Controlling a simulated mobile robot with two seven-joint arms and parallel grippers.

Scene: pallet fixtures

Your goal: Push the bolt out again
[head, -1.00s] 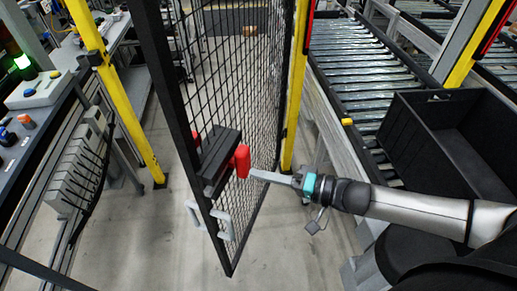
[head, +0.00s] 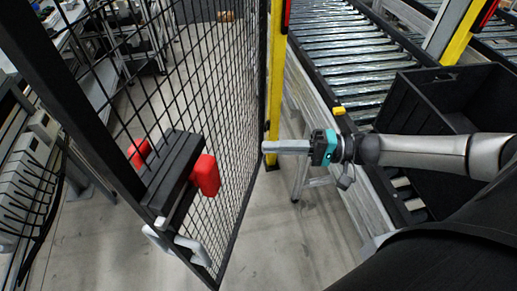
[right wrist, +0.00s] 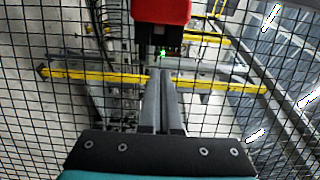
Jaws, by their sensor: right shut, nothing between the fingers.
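The bolt is a black block (head: 172,172) with a red knob (head: 206,175), mounted near the free edge of a black mesh gate (head: 235,130) in the head view. A second red piece (head: 139,153) shows on the far side of the mesh. My right gripper (head: 268,146) is shut and empty, to the right of the red knob with a clear gap between them. In the right wrist view the shut fingers (right wrist: 163,78) point toward the mesh, and a red part (right wrist: 161,10) with black beneath it is at the top. My left gripper is not in view.
A grey handle (head: 178,245) is on the gate's lower edge. A yellow post (head: 276,80) stands behind my gripper. A roller conveyor (head: 335,60) and a black crate (head: 440,100) are on the right. The floor (head: 285,240) right of the gate is clear.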

